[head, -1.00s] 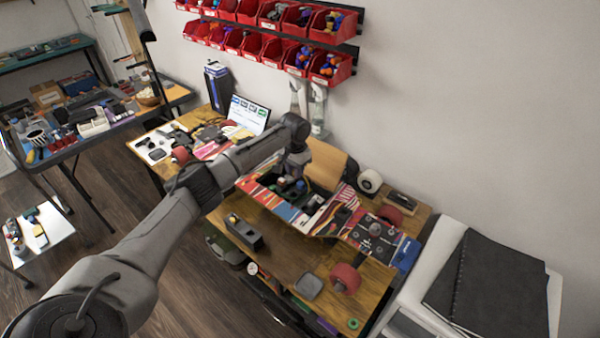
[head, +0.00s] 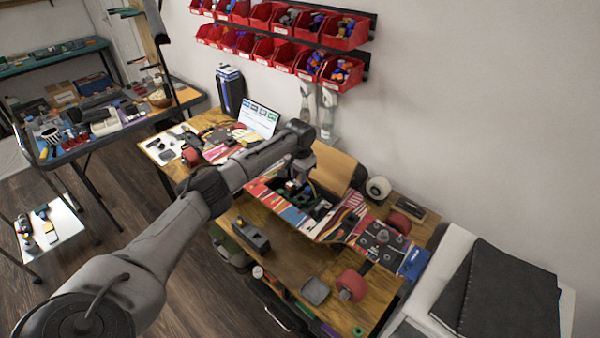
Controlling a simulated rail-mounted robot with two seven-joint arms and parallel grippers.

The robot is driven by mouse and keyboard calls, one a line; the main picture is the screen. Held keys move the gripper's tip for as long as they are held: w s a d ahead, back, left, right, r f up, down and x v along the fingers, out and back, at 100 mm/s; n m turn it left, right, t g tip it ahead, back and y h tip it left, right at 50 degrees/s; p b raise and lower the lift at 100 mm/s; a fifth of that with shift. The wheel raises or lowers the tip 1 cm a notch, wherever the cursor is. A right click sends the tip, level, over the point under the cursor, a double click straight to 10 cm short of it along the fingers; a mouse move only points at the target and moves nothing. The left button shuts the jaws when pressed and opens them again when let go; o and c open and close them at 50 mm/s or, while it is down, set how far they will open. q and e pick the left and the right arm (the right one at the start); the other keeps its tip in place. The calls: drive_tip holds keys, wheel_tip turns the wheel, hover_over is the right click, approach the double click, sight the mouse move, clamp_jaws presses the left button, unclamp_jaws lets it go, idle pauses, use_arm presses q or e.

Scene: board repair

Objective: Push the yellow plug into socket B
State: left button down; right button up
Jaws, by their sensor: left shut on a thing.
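Small green and pale parts show around the fingertips. I cannot tell the yellow plug or socket B apart at this size, nor whether the held thing touches a socket. My right gripper is not in view.
A dark block-shaped tool (head: 250,236) and a grey square dish (head: 315,291) lie on the bench (head: 285,262) in front. A laptop-like screen (head: 258,118) stands behind left. Red bins (head: 343,73) hang on the wall.

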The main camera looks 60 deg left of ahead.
use_arm(q)
drive_tip(key=shift+f, duration=1.3)
drive_tip(key=shift+f+b, duration=0.85)
drive_tip(key=shift+f, duration=0.95)
drive_tip(key=shift+f, duration=0.65)
drive_tip(key=shift+f, duration=0.15)
idle(0.5)
drive_tip(key=shift+f, duration=0.3)
idle(0.3)
drive_tip(key=shift+f+p, duration=0.1)
drive_tip(key=shift+p, duration=0.25)
drive_tip(key=shift+f+b, duration=0.3)
drive_tip(key=shift+f, duration=0.2)
idle(1.0)
